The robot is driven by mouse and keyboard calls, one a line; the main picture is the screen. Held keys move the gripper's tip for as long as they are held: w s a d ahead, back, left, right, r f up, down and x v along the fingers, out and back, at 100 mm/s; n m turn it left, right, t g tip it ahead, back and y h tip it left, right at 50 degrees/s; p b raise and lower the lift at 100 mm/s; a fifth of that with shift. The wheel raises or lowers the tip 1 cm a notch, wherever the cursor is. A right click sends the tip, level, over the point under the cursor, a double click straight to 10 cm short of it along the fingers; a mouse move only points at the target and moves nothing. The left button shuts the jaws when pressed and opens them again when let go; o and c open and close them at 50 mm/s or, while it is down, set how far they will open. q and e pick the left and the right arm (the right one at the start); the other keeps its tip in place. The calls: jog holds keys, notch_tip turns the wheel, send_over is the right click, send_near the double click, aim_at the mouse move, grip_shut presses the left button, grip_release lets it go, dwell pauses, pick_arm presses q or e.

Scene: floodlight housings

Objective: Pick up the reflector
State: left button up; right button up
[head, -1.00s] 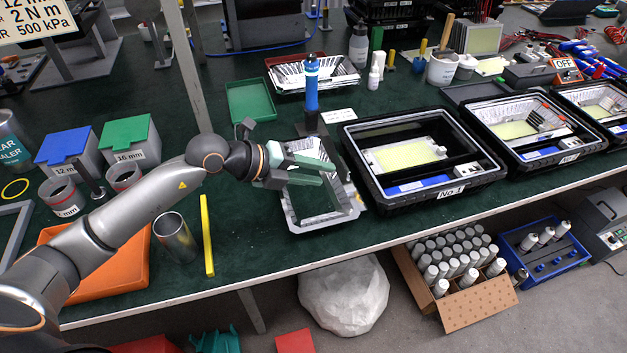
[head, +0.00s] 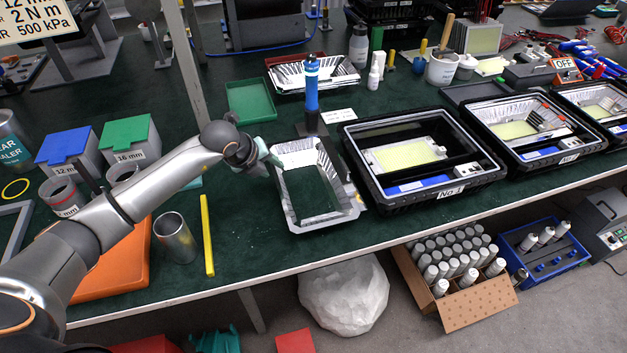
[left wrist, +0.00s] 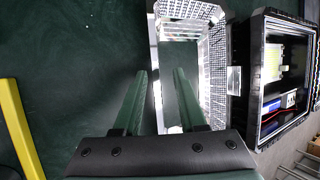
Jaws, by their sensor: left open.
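The silver reflector (head: 350,196), a rectangular frame with sloping walls and an open middle, lies on the green bench top left of the housing No 1. In the left wrist view the reflector (left wrist: 216,62) shows its dimpled right wall, and its narrow left wall runs between my fingers in the picture. My left gripper (head: 272,157) is at the reflector's far left corner, open and empty. In the left wrist view its two green fingers (left wrist: 160,72) stand apart; whether they are above or level with the wall I cannot tell. My right gripper is not in view.
The black housing No 1 (head: 358,158) stands close right of the reflector. A blue-handled upright tool (head: 311,85) stands just behind it.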

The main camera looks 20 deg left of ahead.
aim_at(276, 173)
pick_arm(q)
jog(key=shift+x, duration=2.5)
jog(key=shift+s+f, duration=0.1)
jog(key=shift+s, duration=0.05)
grip_shut()
